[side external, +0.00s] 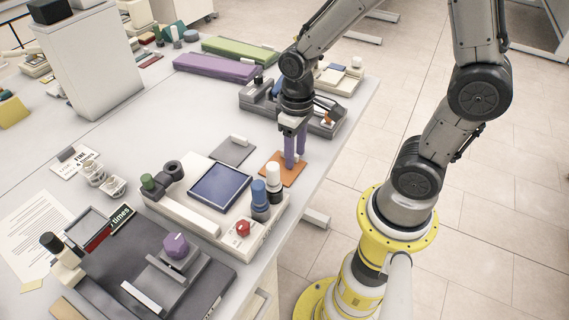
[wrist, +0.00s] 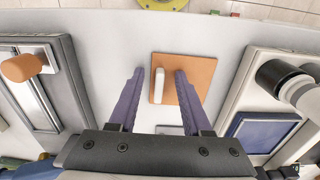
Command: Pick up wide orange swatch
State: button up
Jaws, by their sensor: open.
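The wide orange swatch (side external: 278,170) is a flat square lying on the white table near its front edge. In the wrist view the orange swatch (wrist: 197,70) shows a white raised bar (wrist: 160,86) along its left side. My gripper (side external: 295,163) points down over the swatch, and its purple fingers partly cover it. In the wrist view my gripper (wrist: 159,75) is open, with one finger on each side of the white bar. The right finger overlaps the swatch in that view; the left finger is beside the swatch's left edge. I cannot tell whether the fingertips touch anything.
A grey swatch (side external: 233,150) with a white bar lies just left of the orange one. A white device with a blue panel (side external: 220,186) and upright knobs stands close by in front. A grey device (side external: 262,103) stands behind. The table's edge is near on the right.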

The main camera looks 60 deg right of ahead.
grip_shut()
dwell(0.6)
